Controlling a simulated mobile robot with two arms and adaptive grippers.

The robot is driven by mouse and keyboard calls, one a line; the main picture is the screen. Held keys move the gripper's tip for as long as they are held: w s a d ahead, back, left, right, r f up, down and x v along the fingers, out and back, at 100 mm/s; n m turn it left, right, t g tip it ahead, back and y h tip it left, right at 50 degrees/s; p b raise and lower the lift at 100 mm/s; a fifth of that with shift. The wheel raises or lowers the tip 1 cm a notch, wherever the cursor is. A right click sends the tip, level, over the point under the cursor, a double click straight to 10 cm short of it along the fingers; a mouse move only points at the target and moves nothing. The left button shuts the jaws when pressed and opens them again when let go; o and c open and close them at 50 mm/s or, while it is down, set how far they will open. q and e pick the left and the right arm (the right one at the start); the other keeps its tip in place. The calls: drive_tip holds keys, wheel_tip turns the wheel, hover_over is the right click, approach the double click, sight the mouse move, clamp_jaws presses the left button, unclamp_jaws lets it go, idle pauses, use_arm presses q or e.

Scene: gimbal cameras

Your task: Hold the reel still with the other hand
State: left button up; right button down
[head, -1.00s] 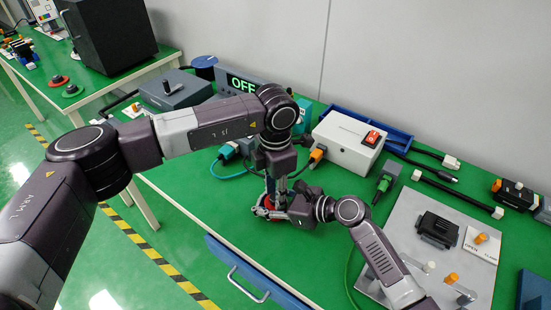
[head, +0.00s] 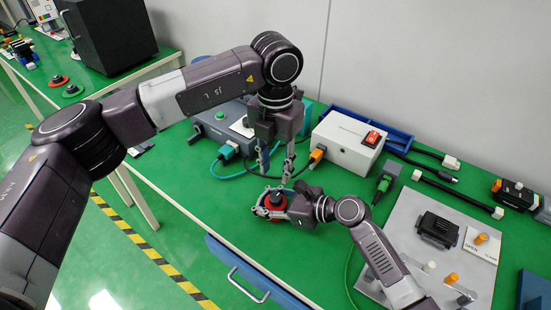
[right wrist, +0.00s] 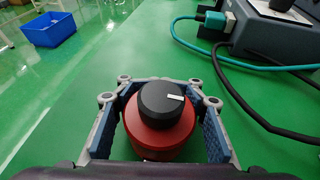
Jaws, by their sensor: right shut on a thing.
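A red round piece with a black knob on top (head: 276,198) stands upright on the green bench; it is the only reel-like thing by my grippers. In the right wrist view its knob (right wrist: 161,103) bears a white mark. My right gripper (head: 270,206) is shut on the red body, with blue-padded fingers on both sides in the right wrist view (right wrist: 160,92). My left gripper (head: 276,175) points down above the piece, fingers apart and empty, clear of the knob.
A white box with a red switch (head: 348,138) stands behind to the right. A grey device with a teal plug (head: 227,151) is behind to the left. A grey board (head: 408,222) with parts lies right. Bare green bench (head: 225,195) is left of the piece.

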use_arm(q)
drive_tip(key=shift+r, duration=1.15)
use_arm(e)
drive_tip(key=c, duration=1.1)
unclamp_jaws()
